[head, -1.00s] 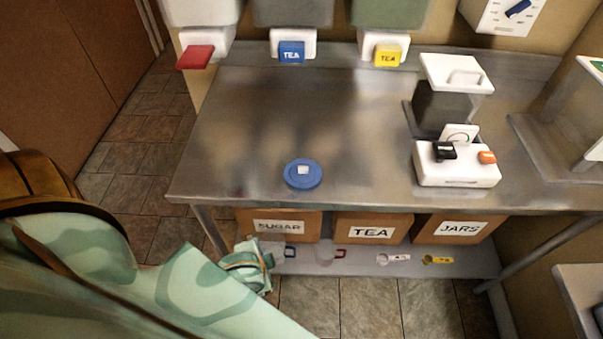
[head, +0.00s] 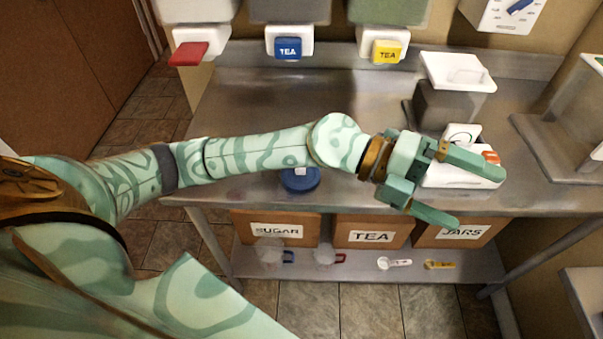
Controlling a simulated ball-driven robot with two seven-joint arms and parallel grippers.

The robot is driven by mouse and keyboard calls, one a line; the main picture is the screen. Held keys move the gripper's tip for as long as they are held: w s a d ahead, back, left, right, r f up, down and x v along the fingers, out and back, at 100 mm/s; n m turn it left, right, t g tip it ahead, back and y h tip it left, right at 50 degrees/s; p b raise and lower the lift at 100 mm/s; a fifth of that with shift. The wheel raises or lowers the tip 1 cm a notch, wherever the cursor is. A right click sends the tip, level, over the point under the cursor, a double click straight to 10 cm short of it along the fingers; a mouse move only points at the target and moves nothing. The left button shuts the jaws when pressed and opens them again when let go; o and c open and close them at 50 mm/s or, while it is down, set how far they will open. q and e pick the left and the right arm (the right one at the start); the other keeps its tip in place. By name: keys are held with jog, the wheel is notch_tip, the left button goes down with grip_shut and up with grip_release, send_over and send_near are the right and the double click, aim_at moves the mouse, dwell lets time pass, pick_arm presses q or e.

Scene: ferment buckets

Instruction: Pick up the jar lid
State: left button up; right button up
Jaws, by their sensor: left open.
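The blue jar lid (head: 300,181) lies on the steel table near its front edge, left of the middle. My left gripper (head: 481,192) is open and empty. It is to the right of the lid, with its fingers pointing right in front of the white device. My right gripper is not in view.
The white device (head: 432,180) and a dark grinder-like unit (head: 445,106) stand on the steel table (head: 240,115) at right. Dispensers with red (head: 188,54), blue (head: 288,48) and yellow (head: 387,51) taps hang behind. Boxes, jugs and scoops sit on the lower shelf. The table's left part is clear.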

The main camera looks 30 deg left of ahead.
pick_arm(q)
jog(key=w+a+f+m+g+y, duration=0.1)
jog(key=a+f+m+g+y, duration=0.1)
jog(key=a+f+y, duration=0.25)
jog(key=n+y, duration=0.7)
jog(key=y, duration=0.6)
send_over(301, 173)
jog(key=f+b, duration=0.1)
jog(key=f, duration=0.2)
jog(key=f+b, duration=0.1)
jog(key=f, duration=0.6)
jog(key=shift+w+a+f+b, duration=0.1)
jog(key=shift+a+f+b, duration=0.05)
jog(key=shift+a+b, duration=0.2)
jog(key=f+b, duration=0.1)
jog(key=f, duration=0.2)
jog(key=f+b, duration=0.1)
jog(key=f, duration=0.2)
jog(key=shift+w+d+f, duration=0.1)
jog(key=shift+d, duration=0.1)
jog(key=c, duration=0.7)
